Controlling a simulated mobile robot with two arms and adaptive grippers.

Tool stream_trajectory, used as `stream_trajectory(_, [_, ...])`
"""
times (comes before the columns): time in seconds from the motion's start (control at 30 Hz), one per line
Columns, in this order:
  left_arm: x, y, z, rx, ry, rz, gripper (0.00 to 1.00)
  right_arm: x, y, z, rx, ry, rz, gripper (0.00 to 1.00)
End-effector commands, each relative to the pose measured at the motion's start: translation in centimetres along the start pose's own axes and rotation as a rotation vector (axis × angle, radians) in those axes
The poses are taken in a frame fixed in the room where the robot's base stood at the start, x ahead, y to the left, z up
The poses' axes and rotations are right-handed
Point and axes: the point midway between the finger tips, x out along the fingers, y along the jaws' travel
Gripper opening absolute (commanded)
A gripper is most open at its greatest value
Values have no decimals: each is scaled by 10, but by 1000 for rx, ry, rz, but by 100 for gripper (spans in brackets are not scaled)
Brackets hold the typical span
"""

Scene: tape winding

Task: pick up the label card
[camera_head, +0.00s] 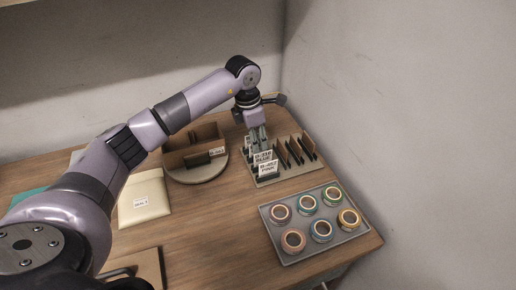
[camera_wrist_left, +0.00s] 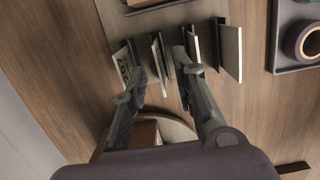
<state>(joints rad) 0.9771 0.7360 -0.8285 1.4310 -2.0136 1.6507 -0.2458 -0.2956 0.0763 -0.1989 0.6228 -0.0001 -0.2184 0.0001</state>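Label cards with printed codes, one reading like R-457 PINK (camera_head: 268,167), stand upright in a slotted rack (camera_head: 290,175) at the back right of the table. My left gripper (camera_head: 258,142) points down over the rack's left part, just behind the front cards. In the left wrist view its two fingers (camera_wrist_left: 158,72) are apart, and an upright card (camera_wrist_left: 159,58) stands between them. A card with dark print (camera_wrist_left: 125,65) leans outside the left finger. Whether the fingers touch any card cannot be told. My right gripper is not in view.
A grey tray (camera_head: 266,215) with several tape rolls lies in front of the rack. A round stand (camera_head: 203,175) with a brown open box (camera_head: 190,136) is left of the rack. A cream packet (camera_head: 143,205) lies further left. A wall rises behind the table.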

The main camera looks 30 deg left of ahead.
Motion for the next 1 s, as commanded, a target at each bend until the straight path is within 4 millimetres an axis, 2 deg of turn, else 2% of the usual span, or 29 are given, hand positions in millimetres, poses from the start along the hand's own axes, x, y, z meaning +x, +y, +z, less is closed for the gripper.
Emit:
stream_trajectory(0.03, [6,-2,1,-1,3,-4,26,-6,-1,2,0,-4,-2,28])
stream_trajectory(0.2, [23,-1,1,0,0,-2,26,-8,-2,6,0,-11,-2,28])
stream_trajectory(0.43, [24,0,1,0,0,0,26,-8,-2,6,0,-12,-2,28])
stream_trajectory(0.8, [24,0,0,0,0,0,1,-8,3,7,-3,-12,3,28])
stream_trajectory(1.0, [24,0,1,0,0,0,0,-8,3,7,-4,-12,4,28])
